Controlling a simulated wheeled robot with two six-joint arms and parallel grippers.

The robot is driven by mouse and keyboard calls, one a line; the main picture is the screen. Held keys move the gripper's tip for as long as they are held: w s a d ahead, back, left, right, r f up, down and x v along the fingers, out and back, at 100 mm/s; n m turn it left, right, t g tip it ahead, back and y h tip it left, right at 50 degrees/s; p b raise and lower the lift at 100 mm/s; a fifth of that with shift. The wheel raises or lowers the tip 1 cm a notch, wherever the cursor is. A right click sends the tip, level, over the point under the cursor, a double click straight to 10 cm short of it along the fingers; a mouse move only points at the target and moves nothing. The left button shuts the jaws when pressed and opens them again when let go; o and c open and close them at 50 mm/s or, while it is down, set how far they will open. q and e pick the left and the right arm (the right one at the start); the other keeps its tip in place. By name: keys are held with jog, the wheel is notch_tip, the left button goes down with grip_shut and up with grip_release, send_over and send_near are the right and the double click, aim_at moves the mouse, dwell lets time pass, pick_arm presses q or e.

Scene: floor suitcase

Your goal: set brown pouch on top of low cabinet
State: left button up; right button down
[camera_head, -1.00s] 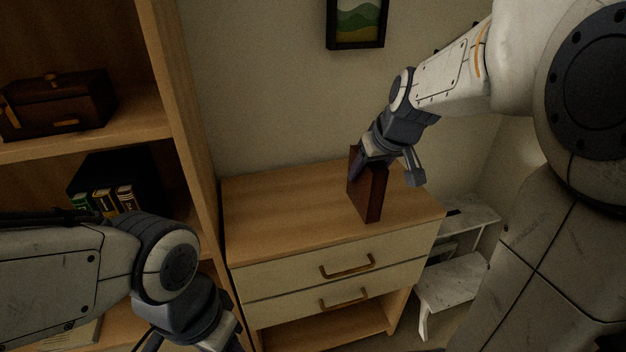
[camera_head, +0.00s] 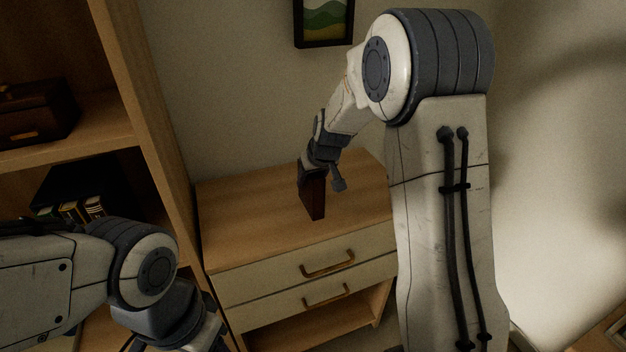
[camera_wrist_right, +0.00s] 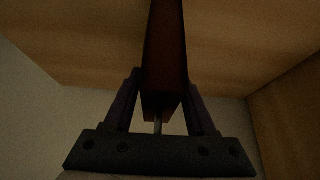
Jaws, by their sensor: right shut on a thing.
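The brown pouch (camera_head: 314,196) is upright and narrow, over the wooden top of the low cabinet (camera_head: 250,215) in the head view. My right gripper (camera_head: 311,168) is shut on the pouch from above and behind. In the right wrist view the pouch (camera_wrist_right: 165,60) stands between the two fingers of the right gripper (camera_wrist_right: 162,105). I cannot tell whether its lower edge touches the cabinet top. My left arm is at the lower left of the head view; its fingertips are out of the picture.
A tall wooden shelf (camera_head: 150,120) stands left of the cabinet, with a dark brown box (camera_head: 35,115) and several books (camera_head: 75,211) on it. A framed picture (camera_head: 324,22) hangs on the wall. The cabinet top left of the pouch is clear.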

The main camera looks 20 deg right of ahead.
jog(key=shift+d+f, duration=0.1)
jog(key=shift+f, duration=0.1)
jog(key=shift+c, duration=1.1)
grip_release()
jog(key=shift+s+r, duration=0.15)
jog(key=shift+r, duration=0.2)
jog(key=v, duration=1.1)
jog(key=shift+s+r+p, duration=0.15)
jog(key=shift+r+p, duration=0.05)
jog(key=shift+p, duration=0.2)
